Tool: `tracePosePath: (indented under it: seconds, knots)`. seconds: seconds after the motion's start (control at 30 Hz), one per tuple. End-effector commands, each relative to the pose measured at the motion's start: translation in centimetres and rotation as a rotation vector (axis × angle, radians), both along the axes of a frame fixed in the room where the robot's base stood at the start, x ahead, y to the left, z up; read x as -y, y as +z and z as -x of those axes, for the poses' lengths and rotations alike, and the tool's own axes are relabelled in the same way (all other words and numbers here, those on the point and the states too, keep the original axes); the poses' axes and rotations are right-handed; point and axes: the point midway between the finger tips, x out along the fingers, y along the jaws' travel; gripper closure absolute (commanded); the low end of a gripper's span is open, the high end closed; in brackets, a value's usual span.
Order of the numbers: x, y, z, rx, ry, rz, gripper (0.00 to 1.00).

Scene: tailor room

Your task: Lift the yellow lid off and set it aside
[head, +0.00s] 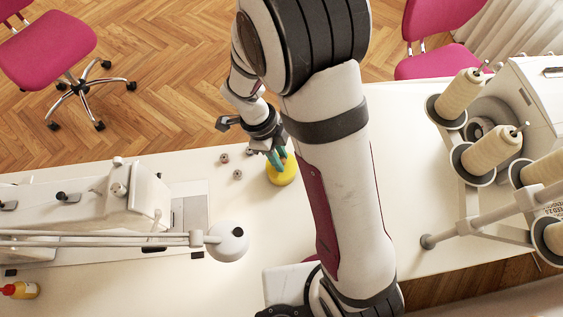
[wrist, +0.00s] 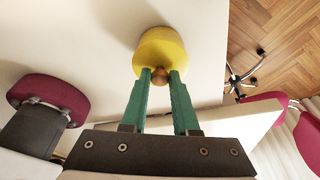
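A yellow round lid (wrist: 160,48) with a small brown knob (wrist: 160,76) is at the upper middle of the wrist view. In the head view the yellow piece (head: 284,175) is over the white table, partly hidden by my arm. What is beneath the lid is hidden. My gripper (wrist: 160,75) has green fingers on either side of the knob, with almost no gap showing, and looks shut on it. In the head view the gripper (head: 277,158) is right at the top of the yellow piece. I cannot tell whether the lid is raised.
Several small spools (head: 237,174) lie left of the lid. A sewing machine (head: 130,200) and lamp (head: 228,242) stand at left. Thread cones (head: 492,147) on a stand are at right. The white table (head: 200,165) is clear behind the spools. Pink chairs (head: 45,45) are beyond it.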

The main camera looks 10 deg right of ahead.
Motion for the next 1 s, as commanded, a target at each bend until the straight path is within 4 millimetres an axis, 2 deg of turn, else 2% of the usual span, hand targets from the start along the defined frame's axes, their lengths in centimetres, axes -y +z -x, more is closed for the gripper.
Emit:
tracePosePath:
  seconds: [0.03, 0.13, 0.57, 0.67, 0.8, 1.0]
  knots:
    - [0.0, 0.0, 0.0, 0.000, 0.000, 0.000, 0.84]
    - [0.0, 0.0, 0.0, 0.000, 0.000, 0.000, 1.00]
    - [0.0, 0.4, -0.1, 0.002, 0.001, 0.000, 1.00]
    - [0.0, 1.5, -0.1, 0.003, 0.001, -0.001, 1.00]
    - [0.0, 4.0, -0.1, 0.005, 0.000, -0.001, 1.00]
    - [4.2, 6.8, 1.5, 0.004, -0.006, 0.000, 1.00]
